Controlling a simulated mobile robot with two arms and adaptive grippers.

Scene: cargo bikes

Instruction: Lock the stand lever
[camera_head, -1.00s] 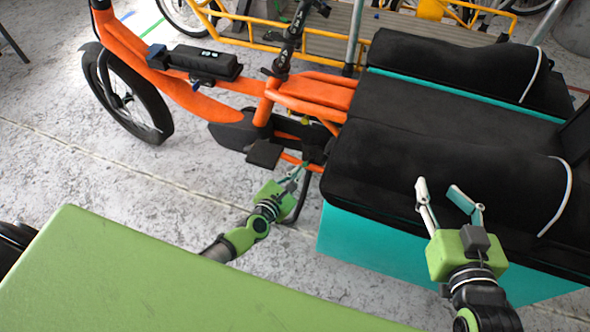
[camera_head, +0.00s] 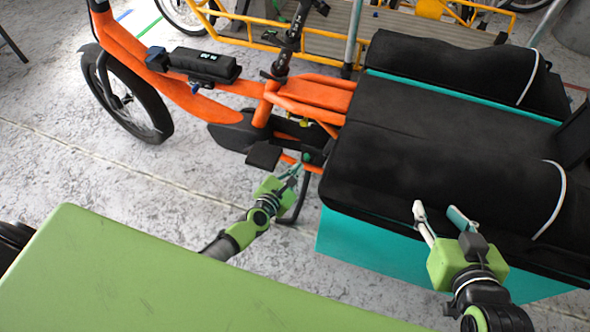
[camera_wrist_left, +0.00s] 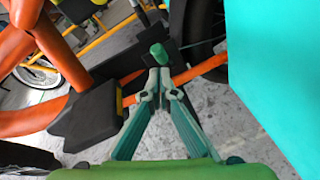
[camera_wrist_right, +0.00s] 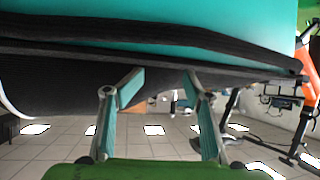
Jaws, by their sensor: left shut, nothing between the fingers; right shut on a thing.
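The stand lever's green knob (camera_wrist_left: 158,52) sits just beyond my left fingertips in the left wrist view. It also shows small in the head view (camera_head: 308,156), beside the orange bike's frame (camera_head: 300,98). My left gripper (camera_head: 298,168) is shut and empty, its tips (camera_wrist_left: 160,74) together near the knob; I cannot tell if they touch it. My right gripper (camera_head: 438,208) is at the lower side of the bike's black cargo cover (camera_head: 420,165). Its fingers are apart, closed on the cover's dark edge, which shows between the tips in the right wrist view (camera_wrist_right: 165,84).
The bike's teal cargo box (camera_head: 370,248) stands close to the right of my left gripper. A black pedal (camera_head: 263,155) is close on its other side. A green tabletop (camera_head: 150,280) fills the lower left. Grey floor is open at left.

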